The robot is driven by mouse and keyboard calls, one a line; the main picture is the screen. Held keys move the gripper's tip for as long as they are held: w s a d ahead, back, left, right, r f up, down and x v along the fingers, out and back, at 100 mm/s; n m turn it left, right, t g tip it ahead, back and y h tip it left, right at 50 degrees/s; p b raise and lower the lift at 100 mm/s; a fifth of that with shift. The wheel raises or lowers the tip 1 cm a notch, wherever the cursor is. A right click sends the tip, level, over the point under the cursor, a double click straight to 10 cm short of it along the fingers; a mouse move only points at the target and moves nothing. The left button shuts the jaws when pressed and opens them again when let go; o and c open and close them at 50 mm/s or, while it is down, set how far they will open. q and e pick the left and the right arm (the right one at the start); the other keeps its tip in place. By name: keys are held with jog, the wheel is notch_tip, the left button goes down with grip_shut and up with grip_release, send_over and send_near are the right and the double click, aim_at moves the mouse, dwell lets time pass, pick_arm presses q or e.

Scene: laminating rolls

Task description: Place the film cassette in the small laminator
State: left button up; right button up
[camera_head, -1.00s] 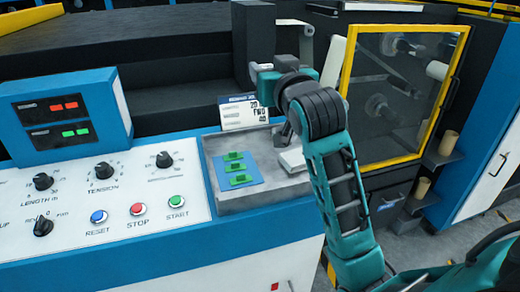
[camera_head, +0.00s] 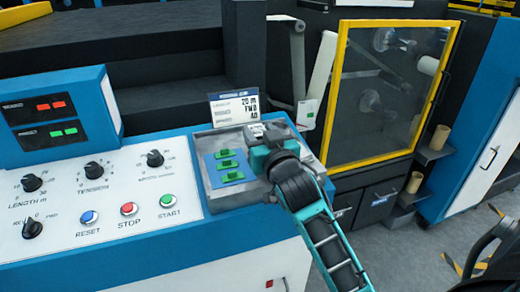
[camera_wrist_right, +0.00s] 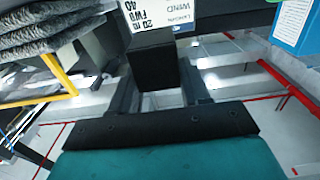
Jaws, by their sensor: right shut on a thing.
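My right gripper (camera_head: 268,152) is over the right part of the grey tray (camera_head: 222,200) on the control console, pointing away from me. In the right wrist view a black block (camera_wrist_right: 152,65) sits between its dark fingers (camera_wrist_right: 160,93), which are shut on it. The block may be the film cassette, but I cannot make out its details. A small pale piece (camera_head: 256,132) shows just beyond the gripper in the tray; I cannot tell whether it is the small laminator. My wrist hides the tray's right part. My left gripper is not in view.
A blue plate (camera_head: 212,172) with green pieces (camera_head: 228,164) lies in the tray's left part. A sign (camera_head: 235,108) stands behind the tray. Knobs and buttons (camera_head: 128,209) are to the left. A yellow-framed glass door (camera_head: 345,90) is to the right.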

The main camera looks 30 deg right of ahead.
jog(key=shift+f+b, duration=0.3)
jog(key=shift+f, duration=1.65)
jog(key=shift+f, duration=0.15)
jog(key=o, duration=1.2)
jog(key=shift+r, duration=0.2)
jog(key=shift+s, duration=0.1)
